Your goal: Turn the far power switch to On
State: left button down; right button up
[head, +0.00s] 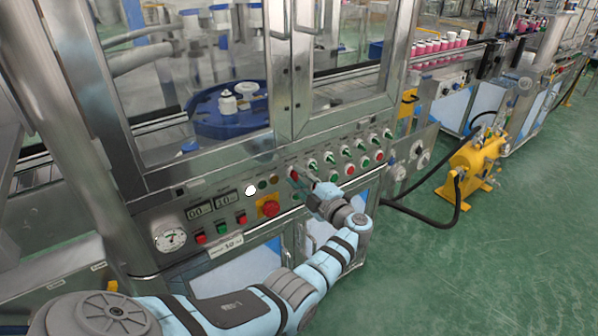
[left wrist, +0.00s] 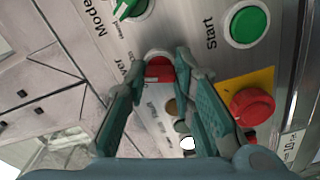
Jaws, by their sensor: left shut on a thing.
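The power switch (head: 293,173) is a red knob on the steel control panel, at the left end of the upper row of switches. In the left wrist view the red power switch (left wrist: 160,69) sits between my fingertips, beside a partly covered label ending in "wer". My left gripper (head: 306,180) reaches the panel from the front, its fingers closed around the knob; the fingers also show in the left wrist view (left wrist: 160,80). The fingers partly hide the knob and its markings, so I cannot tell its setting. My right gripper is not in view.
Green selector switches (head: 312,164) continue to the right, close to my fingers. A red emergency stop on a yellow plate (head: 269,208) is to the left, and a green Start button (left wrist: 248,25) is nearby. A yellow pump unit (head: 470,168) stands on the floor at right.

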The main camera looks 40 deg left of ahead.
pick_arm(q)
jog(key=shift+m+p, duration=0.5)
jog(key=shift+m, duration=0.6)
jog(key=shift+f, duration=0.1)
jog(key=c, duration=1.4)
grip_release()
jog(key=shift+d, duration=0.1)
jog(key=shift+o, duration=0.2)
jog(key=v, duration=1.2)
